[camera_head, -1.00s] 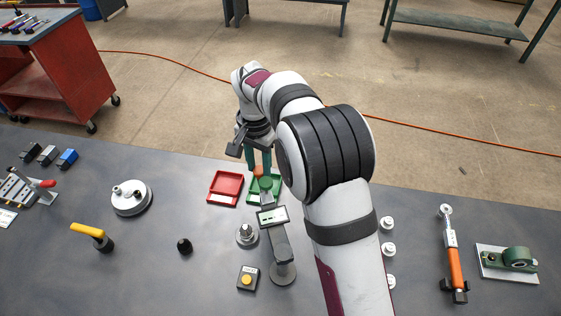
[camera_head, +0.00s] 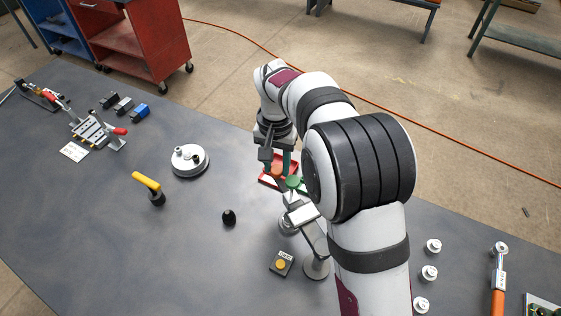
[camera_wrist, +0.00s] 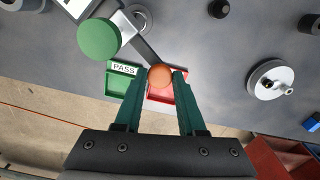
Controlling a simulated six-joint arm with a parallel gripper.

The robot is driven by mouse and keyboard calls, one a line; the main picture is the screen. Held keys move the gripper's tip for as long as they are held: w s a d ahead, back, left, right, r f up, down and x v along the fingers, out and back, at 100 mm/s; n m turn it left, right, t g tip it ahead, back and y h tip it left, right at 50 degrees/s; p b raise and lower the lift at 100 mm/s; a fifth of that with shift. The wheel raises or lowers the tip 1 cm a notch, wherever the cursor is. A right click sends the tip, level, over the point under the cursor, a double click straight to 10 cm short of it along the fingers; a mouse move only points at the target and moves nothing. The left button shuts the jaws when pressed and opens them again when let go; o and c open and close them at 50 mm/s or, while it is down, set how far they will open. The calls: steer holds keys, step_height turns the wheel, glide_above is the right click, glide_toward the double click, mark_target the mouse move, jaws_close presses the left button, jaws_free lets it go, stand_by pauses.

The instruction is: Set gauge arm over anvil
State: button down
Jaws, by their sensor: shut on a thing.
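The gauge arm (camera_head: 312,238) is a grey bar on a round-based post (camera_head: 316,268). It carries a pale display head (camera_head: 302,213) and a green disc (camera_head: 294,183), also seen in the wrist view (camera_wrist: 98,39). My gripper (camera_head: 278,163) has green fingers, shut on the orange knob (camera_wrist: 160,75) at the arm's far end. The anvil (camera_head: 288,228) is a round metal piece beside the post, partly hidden under the display head. I cannot tell whether the arm is exactly centred over it.
A red tray (camera_wrist: 160,94) and a green PASS tray (camera_wrist: 117,84) lie below my fingers. A button box (camera_head: 281,263), a black knob (camera_head: 229,217), a yellow-handled tool (camera_head: 148,184) and a round metal fixture (camera_head: 189,160) stand to the left. White discs (camera_head: 429,272) lie right of my arm.

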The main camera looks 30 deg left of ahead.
steer(key=shift+s+a+r, duration=0.1)
steer(key=shift+s+a, duration=0.05)
steer(key=shift+a, duration=0.05)
steer(key=c, duration=0.8)
jaws_free()
steer(key=o, duration=0.3)
steer(key=shift+d, duration=0.1)
step_height(320, 180, up, 16)
